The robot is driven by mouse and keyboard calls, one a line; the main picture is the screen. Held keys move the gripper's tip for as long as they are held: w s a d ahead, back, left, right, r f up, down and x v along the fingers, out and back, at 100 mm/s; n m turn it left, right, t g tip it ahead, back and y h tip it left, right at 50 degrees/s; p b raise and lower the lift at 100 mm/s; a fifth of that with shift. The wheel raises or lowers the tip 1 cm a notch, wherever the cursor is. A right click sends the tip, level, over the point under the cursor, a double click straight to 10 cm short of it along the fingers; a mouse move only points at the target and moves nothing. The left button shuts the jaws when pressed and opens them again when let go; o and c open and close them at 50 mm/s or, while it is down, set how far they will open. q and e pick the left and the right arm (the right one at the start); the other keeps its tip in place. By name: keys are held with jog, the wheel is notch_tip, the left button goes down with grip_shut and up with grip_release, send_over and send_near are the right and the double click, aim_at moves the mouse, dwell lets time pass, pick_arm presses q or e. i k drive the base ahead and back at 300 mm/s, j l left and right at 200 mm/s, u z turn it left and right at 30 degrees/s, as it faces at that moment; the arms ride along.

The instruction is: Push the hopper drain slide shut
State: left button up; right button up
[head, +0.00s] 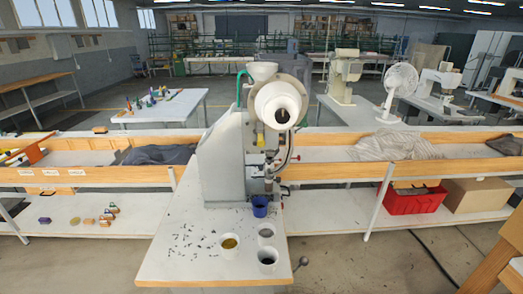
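The grey eyelet press (223,160) stands on a white-topped table with a wooden edge. A white funnel-like bowl (262,69) sits on top of it, and a large white round drum with a dark opening (281,104) faces me below that bowl. I cannot tell which of these is the hopper. A small red-tipped part (297,157) sticks out on the press's right side; the drain slide itself is too small to make out, and I cannot tell its position. Neither of my grippers shows in the head view.
A blue cup (260,206) stands below the press head. A white cup with yellowish contents (229,245) and two more pale cups stand in front on the press table (175,262), among scattered small dark bits. A red crate (414,201) sits on the right lower shelf.

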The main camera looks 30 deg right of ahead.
aim_at(260, 143)
jog(key=k+j+z, duration=0.1)
jog(key=z, duration=0.4)
jog(key=k+z, duration=0.2)
jog(key=z, duration=0.25)
